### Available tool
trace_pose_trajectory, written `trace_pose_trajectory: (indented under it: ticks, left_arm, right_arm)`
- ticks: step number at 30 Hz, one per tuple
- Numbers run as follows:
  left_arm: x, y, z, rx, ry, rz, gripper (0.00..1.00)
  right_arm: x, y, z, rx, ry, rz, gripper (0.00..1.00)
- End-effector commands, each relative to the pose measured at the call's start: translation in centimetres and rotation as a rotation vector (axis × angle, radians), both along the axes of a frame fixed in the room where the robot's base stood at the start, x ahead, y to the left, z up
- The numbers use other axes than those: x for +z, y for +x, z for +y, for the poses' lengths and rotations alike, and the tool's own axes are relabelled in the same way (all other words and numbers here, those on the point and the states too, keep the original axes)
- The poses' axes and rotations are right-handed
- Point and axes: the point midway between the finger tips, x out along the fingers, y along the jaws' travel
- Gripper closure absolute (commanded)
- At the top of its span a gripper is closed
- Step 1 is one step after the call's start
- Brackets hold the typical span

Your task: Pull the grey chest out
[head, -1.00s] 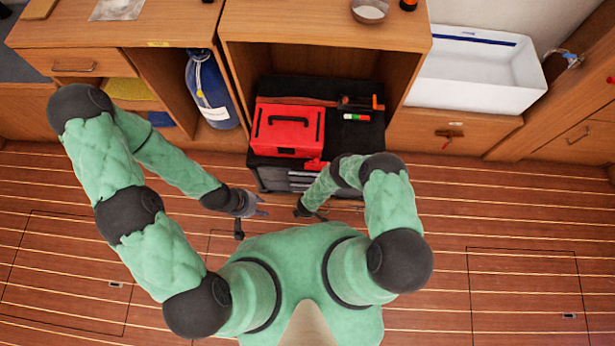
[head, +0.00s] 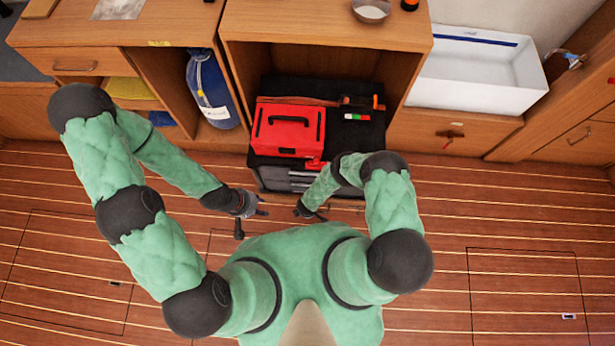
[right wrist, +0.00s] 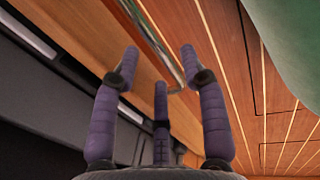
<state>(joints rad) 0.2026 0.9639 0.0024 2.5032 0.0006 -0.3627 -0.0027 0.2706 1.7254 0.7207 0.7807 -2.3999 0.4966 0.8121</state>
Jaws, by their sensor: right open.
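The grey chest (head: 272,180), dark with lighter grey drawer fronts, stands in the open bay of the wooden cabinet. Its front is partly hidden by my right arm. It also shows along the left of the right wrist view (right wrist: 62,90). My right gripper (head: 312,213) is low in front of the chest. In the right wrist view its purple fingers (right wrist: 160,62) are spread, with a metal bar handle (right wrist: 160,45) on a wooden face between them; I cannot tell whether they touch it. My left gripper (head: 252,217) is open and empty, left of the chest's front.
A red toolbox (head: 287,128) and several small tools lie on the chest's top. A blue cylinder (head: 210,90) stands in the bay to the left. A white sink (head: 475,75) is at the right. The plank floor (head: 480,215) in front is clear.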

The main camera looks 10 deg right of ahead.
Motion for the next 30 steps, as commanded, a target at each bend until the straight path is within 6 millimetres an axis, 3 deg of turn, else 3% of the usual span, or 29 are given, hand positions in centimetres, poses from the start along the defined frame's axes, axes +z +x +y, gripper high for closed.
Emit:
trace_pose_trajectory:
  ticks: [24, 30]
  left_arm:
    - [0.0, 0.0, 0.0, 0.000, 0.000, 0.000, 0.60]
    - [0.0, 0.0, 0.0, 0.000, 0.000, 0.000, 0.60]
  right_arm:
    - [9.0, -1.6, 0.4, 0.001, 0.000, -0.001, 0.56]
    - [10.6, -1.9, 0.5, 0.001, 0.000, -0.001, 0.56]
